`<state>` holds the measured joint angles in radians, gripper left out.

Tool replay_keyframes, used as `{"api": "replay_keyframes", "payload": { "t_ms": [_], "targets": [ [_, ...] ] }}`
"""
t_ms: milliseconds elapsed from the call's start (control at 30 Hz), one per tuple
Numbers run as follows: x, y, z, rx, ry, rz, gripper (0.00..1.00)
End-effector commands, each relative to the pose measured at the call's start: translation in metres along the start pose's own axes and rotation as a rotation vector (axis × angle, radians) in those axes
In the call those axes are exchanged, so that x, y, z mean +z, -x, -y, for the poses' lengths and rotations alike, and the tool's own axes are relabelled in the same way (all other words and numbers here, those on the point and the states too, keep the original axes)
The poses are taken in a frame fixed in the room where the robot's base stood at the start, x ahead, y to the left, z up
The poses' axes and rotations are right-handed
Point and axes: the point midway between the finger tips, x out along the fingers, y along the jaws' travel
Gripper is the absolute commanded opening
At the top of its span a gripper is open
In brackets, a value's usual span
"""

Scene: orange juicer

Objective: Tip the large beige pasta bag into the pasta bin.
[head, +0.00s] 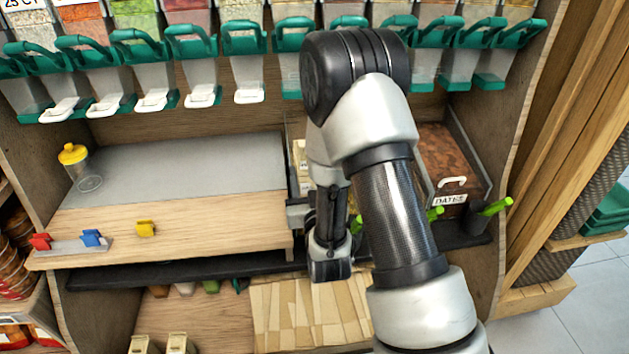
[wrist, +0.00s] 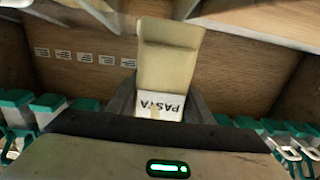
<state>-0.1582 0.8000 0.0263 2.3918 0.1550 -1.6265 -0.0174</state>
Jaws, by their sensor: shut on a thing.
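In the wrist view, my gripper (wrist: 160,108) is shut on a beige bag (wrist: 168,55). The bag stands up between the dark fingers, and its white label reads PASTA upside down. In the head view, my arm hides most of the gripper and bag. A strip of beige (head: 300,160) shows just left of my arm, and I cannot tell whether it is the bag or something in a bin. The pasta bin cannot be made out, as my arm covers the area left of the dates bin.
A brown dates bin (head: 447,155) stands right of my arm, with green-handled scoops (head: 490,210) in front. A row of dispensers (head: 200,70) hangs above. The grey counter (head: 190,165) on the left is mostly clear, with a yellow-lidded jar (head: 80,168). Small beige bags (head: 178,344) stand on the lower shelf.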

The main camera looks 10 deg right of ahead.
Motion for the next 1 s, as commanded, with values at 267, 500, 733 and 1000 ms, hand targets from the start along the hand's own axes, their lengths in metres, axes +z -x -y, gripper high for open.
{"api": "replay_keyframes", "payload": {
  "t_ms": [267,500,733,1000],
  "targets": [
    [0.000,0.004,0.000,0.000,-0.001,0.002,0.17],
    [0.000,0.028,0.001,0.000,-0.001,0.003,0.17],
    [0.001,0.051,0.001,-0.001,-0.002,0.003,0.17],
    [-0.003,0.074,0.002,0.000,-0.001,0.006,0.17]
  ]
}}
